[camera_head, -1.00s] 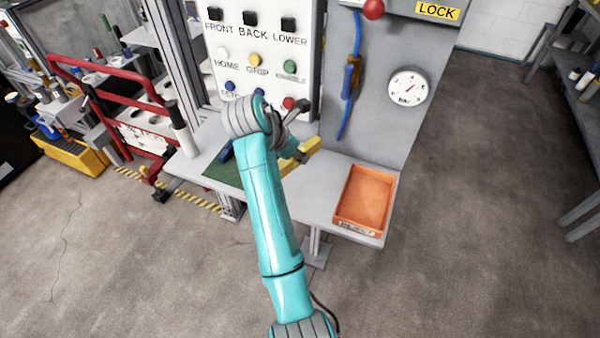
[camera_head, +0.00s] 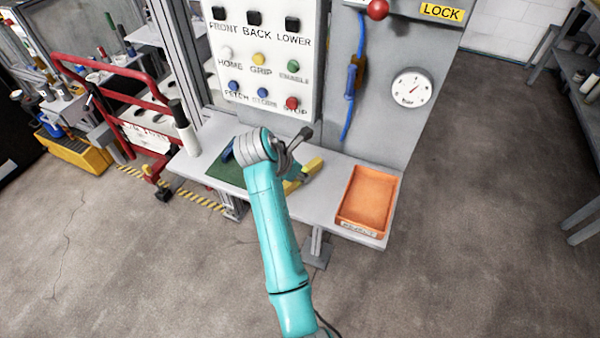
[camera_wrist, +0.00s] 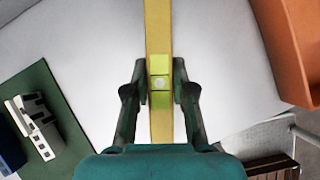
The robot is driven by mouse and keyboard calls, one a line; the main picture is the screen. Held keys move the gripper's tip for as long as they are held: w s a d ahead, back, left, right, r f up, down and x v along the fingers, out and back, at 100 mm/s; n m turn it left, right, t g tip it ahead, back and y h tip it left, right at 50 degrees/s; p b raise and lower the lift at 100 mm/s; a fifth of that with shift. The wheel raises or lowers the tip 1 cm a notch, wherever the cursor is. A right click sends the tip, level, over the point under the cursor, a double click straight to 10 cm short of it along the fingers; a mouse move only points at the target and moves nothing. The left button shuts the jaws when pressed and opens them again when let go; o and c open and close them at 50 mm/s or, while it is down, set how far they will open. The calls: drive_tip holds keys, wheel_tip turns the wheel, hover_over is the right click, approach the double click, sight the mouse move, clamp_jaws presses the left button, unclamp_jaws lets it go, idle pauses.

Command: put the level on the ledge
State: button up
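The level is a yellow bar (camera_head: 312,170) with a pale vial window, also seen from above in the wrist view (camera_wrist: 159,25). My gripper (camera_wrist: 160,85) has one finger on each side of the level, near the vial, and looks closed on it. In the head view my arm hides much of the gripper and part of the level. The level is over the grey bench ledge (camera_head: 335,172), left of the orange bin. I cannot tell whether it touches the surface.
An orange bin (camera_head: 341,205) stands at the ledge's right end. A green mat (camera_wrist: 68,118) with a grey part (camera_wrist: 35,125) and a blue item lies to the left. The button panel (camera_head: 268,75) and a grey wall with a gauge (camera_head: 411,88) rise behind.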

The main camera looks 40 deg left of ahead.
drive_tip(key=o, duration=0.4)
drive_tip(key=v, duration=1.2)
drive_tip(key=shift+w+r, duration=0.1)
drive_tip(key=shift+r, duration=0.05)
